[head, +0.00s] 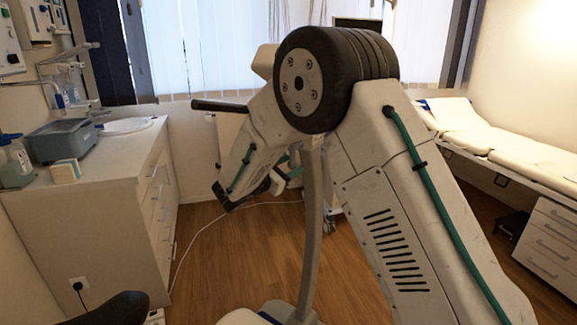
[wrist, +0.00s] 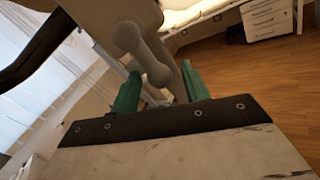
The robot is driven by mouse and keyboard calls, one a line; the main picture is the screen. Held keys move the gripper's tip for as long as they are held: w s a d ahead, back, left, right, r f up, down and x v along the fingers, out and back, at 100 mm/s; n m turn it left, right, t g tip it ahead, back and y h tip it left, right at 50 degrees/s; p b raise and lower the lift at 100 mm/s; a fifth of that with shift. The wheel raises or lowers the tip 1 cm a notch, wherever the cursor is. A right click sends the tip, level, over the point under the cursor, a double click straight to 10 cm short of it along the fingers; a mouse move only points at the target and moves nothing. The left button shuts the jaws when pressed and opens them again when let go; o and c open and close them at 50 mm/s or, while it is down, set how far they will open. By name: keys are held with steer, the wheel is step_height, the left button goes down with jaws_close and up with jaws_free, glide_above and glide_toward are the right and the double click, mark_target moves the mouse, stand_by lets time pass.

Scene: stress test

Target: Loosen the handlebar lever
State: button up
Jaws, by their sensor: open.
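The handlebar shows in the head view as a dark grip (head: 220,106) sticking out left from behind my arm. In the wrist view it is the dark bar (wrist: 35,52) at upper left. The handlebar lever (wrist: 152,62) is a pale, rounded piece with a knob-like end, in front of my gripper in the wrist view. My gripper (wrist: 160,85) is open, with its green fingers on either side of the lever's end in the picture. I cannot tell whether they touch it. The lever is hidden behind my arm in the head view.
A white cabinet (head: 140,190) with a grey-blue box (head: 60,140) stands at left. An examination couch (head: 515,150) and drawer unit (head: 550,245) stand at right. A dark saddle-like shape (head: 112,307) is at lower left.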

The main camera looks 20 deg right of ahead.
steer(key=shift+x, duration=0.95)
jaws_close()
steer(key=shift+a, duration=0.3)
